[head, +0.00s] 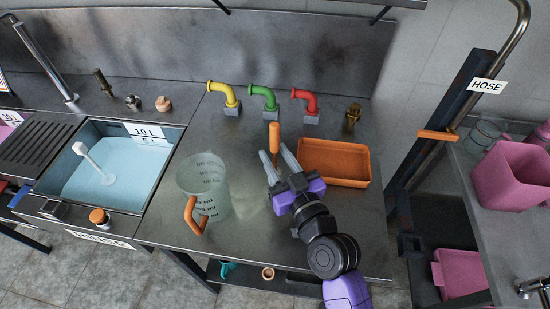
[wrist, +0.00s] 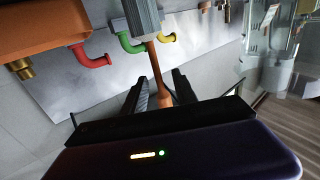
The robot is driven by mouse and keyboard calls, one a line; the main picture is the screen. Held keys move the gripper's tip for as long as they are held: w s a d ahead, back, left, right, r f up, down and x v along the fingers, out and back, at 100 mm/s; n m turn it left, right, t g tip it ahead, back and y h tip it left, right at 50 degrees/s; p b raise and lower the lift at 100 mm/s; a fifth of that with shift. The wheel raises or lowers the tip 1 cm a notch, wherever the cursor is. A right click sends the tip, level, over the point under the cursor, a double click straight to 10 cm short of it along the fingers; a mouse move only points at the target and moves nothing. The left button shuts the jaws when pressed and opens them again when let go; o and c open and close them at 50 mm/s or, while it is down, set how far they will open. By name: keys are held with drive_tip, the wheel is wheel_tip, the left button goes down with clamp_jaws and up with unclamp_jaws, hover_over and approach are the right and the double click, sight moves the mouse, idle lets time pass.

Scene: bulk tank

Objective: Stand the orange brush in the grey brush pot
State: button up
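The orange brush (head: 274,137) shows its handle upright on the steel counter, in front of the green and red pipes. In the wrist view its handle (wrist: 158,75) narrows toward a ribbed grey block (wrist: 143,17). I cannot tell whether that block is the bristle head or the grey pot. My gripper (head: 277,153) reaches in from the front right. In the wrist view its two dark fingers (wrist: 161,82) stand on either side of the handle, with gaps showing. In the head view the fingers hide the brush's lower part. I cannot clearly pick out the grey brush pot elsewhere.
An orange tray (head: 334,180) lies right of my gripper. A clear measuring jug (head: 215,175) with an orange handle stands to its left. Yellow (head: 223,92), green (head: 263,95) and red (head: 305,99) pipes line the back. A water-filled sink (head: 140,185) is at left.

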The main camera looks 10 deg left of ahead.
drive_tip(key=shift+w+a, duration=0.2)
drive_tip(key=shift+w, duration=0.1)
drive_tip(key=shift+c, duration=0.2)
clamp_jaws()
